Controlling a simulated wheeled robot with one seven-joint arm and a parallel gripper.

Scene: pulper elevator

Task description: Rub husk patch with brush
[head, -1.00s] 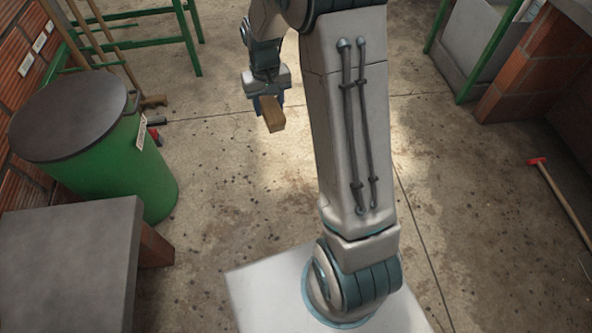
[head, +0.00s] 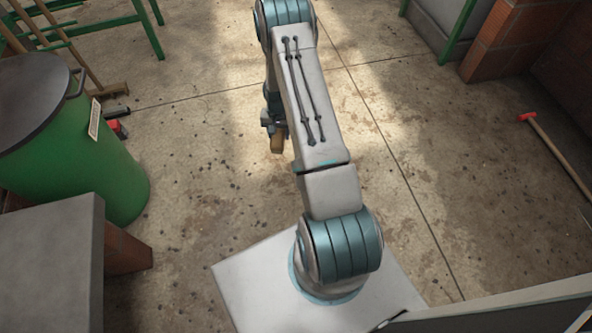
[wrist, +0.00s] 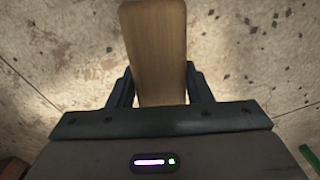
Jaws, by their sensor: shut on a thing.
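My gripper (head: 274,130) is shut on a wooden block, which I take to be the brush (head: 277,144). The arm link partly hides the gripper in the head view. In the wrist view the brush (wrist: 156,45) sticks out straight between the two dark fingers of my gripper (wrist: 158,88); no bristles show. The brush is over the concrete floor; I cannot tell its height. Small dark specks (head: 207,168), perhaps husks, are scattered widely over the floor, with brownish stains among them. I cannot make out one distinct husk patch.
A green bin (head: 98,165) with a dark lid stands at left, behind a grey-topped block (head: 50,250). A red-headed long-handled tool (head: 555,150) lies at right. The middle floor is clear.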

